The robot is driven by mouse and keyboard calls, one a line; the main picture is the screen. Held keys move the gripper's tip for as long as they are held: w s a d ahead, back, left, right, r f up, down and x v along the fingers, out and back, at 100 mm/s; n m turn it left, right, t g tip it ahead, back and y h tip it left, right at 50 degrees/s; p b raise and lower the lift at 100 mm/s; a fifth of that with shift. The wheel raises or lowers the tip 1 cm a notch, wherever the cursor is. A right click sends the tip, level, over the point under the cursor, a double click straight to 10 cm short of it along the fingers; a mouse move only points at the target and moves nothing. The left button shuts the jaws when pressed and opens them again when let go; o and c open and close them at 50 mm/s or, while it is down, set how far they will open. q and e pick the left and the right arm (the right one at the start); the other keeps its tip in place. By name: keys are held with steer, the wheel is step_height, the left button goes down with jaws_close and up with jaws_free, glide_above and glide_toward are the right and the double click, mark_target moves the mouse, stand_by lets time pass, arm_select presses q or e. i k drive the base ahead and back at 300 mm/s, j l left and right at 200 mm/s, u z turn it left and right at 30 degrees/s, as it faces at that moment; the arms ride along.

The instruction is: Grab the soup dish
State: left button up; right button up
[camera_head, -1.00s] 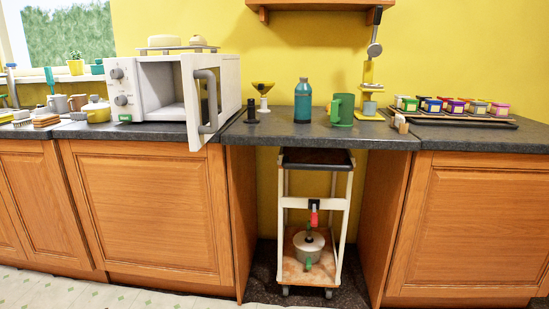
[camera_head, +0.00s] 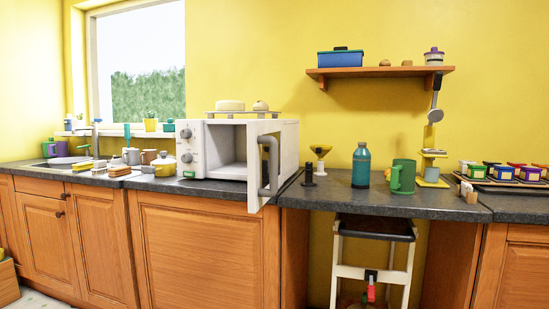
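I cannot pick out a soup dish for certain in the head view. A pale rounded thing (camera_head: 230,105) sits on a rack on top of the microwave; I cannot tell whether it is a dish or food. Purple and green ware (camera_head: 54,148) stands by the sink at the far left, too small to tell its kind. Neither of my grippers is in view.
The white microwave (camera_head: 204,168) has its door (camera_head: 263,172) open, jutting past the counter edge. A teal bottle (camera_head: 361,166), green mug (camera_head: 402,177) and jar tray (camera_head: 505,184) stand right of it. A wall shelf (camera_head: 380,72) hangs above; a trolley (camera_head: 349,271) stands below the counter.

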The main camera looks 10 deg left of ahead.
mark_target(169, 169)
steer(key=i+j, duration=0.1)
steer(key=j, duration=0.65)
steer(key=i+j, duration=0.1)
steer(key=j, duration=0.6)
steer(key=i+j, duration=0.1)
steer(key=j, duration=0.65)
steer(key=z, duration=0.05)
